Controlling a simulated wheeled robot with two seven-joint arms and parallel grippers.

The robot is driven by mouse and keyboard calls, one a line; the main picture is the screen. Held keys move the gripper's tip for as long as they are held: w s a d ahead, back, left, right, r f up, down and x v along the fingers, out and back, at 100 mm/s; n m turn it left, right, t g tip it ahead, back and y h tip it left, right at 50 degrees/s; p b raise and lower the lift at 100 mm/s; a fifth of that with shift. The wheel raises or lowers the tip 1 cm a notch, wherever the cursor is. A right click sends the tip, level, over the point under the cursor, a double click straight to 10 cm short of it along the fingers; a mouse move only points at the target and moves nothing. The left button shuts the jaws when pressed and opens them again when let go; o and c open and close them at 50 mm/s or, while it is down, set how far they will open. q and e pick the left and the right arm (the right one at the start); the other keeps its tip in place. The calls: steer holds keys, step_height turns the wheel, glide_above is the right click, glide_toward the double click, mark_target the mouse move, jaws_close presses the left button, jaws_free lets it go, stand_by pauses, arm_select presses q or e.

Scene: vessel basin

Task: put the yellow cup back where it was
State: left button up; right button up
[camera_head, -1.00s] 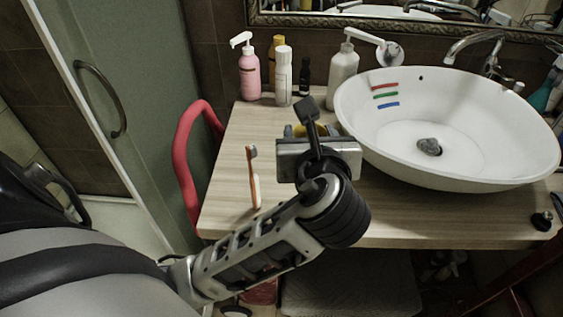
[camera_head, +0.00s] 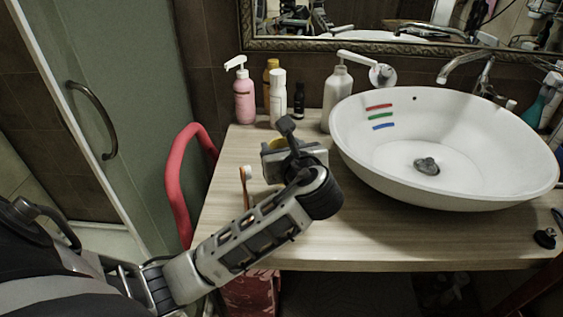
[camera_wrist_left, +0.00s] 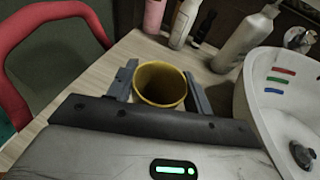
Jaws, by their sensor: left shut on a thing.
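The yellow cup (camera_wrist_left: 160,84) is upright, with its open rim facing the camera, between the two grey fingers of my left gripper (camera_wrist_left: 160,90) in the left wrist view. The fingers are shut on its sides. In the head view only a little of the yellow cup (camera_head: 273,144) shows, because my left gripper (camera_head: 285,155) and wrist cover most of it. It is over the left part of the wooden counter (camera_head: 340,235). I cannot tell whether the cup's base touches the counter. My right gripper is not in view.
An orange toothbrush (camera_head: 245,187) is just left of my gripper. A pink pump bottle (camera_head: 244,98), a white bottle (camera_head: 278,98) and a grey pump bottle (camera_head: 338,95) stand at the back. The white basin (camera_head: 470,190) is to the right. A red rail (camera_head: 174,180) borders the left.

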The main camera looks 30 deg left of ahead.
arm_select(q)
steer(key=shift+w+a+f, duration=0.15)
steer(key=shift+a+f, duration=0.1)
steer(key=shift+f, duration=0.05)
step_height(320, 180, down, 4)
steer(key=shift+w+a+r, duration=0.15)
steer(key=shift+r, duration=0.05)
steer(key=o, duration=1)
steer(key=shift+f, duration=0.1)
steer(key=shift+c, duration=0.2)
steer(key=v, duration=1.2)
